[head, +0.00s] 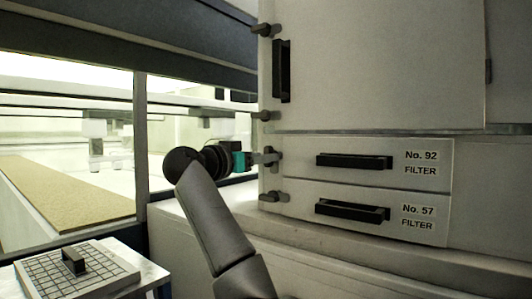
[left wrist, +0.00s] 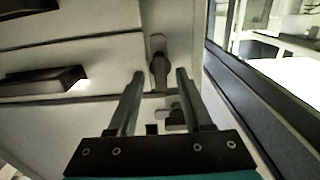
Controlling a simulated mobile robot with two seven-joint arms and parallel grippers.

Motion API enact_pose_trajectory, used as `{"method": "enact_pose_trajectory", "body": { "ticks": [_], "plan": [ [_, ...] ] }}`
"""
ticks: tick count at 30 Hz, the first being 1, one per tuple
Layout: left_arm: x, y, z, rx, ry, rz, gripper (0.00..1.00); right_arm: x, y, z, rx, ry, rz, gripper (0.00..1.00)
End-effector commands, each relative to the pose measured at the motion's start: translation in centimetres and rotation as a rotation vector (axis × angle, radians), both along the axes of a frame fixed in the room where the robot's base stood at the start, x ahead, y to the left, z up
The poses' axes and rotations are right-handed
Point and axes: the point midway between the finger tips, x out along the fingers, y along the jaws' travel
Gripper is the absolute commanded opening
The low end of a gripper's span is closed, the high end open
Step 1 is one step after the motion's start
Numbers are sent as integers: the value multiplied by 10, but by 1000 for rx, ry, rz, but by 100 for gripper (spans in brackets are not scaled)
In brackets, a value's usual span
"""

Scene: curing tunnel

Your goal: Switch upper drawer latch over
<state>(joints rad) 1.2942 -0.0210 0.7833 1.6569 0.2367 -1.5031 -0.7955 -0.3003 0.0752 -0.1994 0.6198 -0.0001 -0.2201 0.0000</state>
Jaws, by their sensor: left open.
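The upper drawer, marked No. 92 (head: 430,172), is closed, with a black bar handle (head: 354,161). Its latch (left wrist: 158,65) is a small dark lever on a pale mount at the drawer's window-side end. My left gripper (head: 262,158), with a teal body, reaches this latch from the left in the head view and partly hides it there. In the left wrist view its two fingers (left wrist: 160,74) are open, with the latch between their tips in the picture. I cannot tell whether they touch it. My right gripper is not in view.
The lower drawer, No. 57 (head: 425,235), has its own latch (head: 274,197) close below. A door (head: 380,65) with dark fittings at its left edge is above. A window frame post (head: 141,130) stands left. A gridded plate (head: 75,280) lies on a low table.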

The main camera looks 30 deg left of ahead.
Motion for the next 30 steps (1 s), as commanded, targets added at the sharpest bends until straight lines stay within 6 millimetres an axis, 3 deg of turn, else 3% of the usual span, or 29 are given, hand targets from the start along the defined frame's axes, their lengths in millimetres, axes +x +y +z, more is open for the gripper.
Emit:
{"method": "enact_pose_trajectory", "body": {
  "ticks": [6,17,30],
  "plan": [
    [18,-1,1,-1,1,0,50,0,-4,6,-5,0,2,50],
    [22,-1,0,-1,-1,1,50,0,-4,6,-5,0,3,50],
    [22,-1,0,0,0,1,3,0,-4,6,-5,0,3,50]
  ]
}}
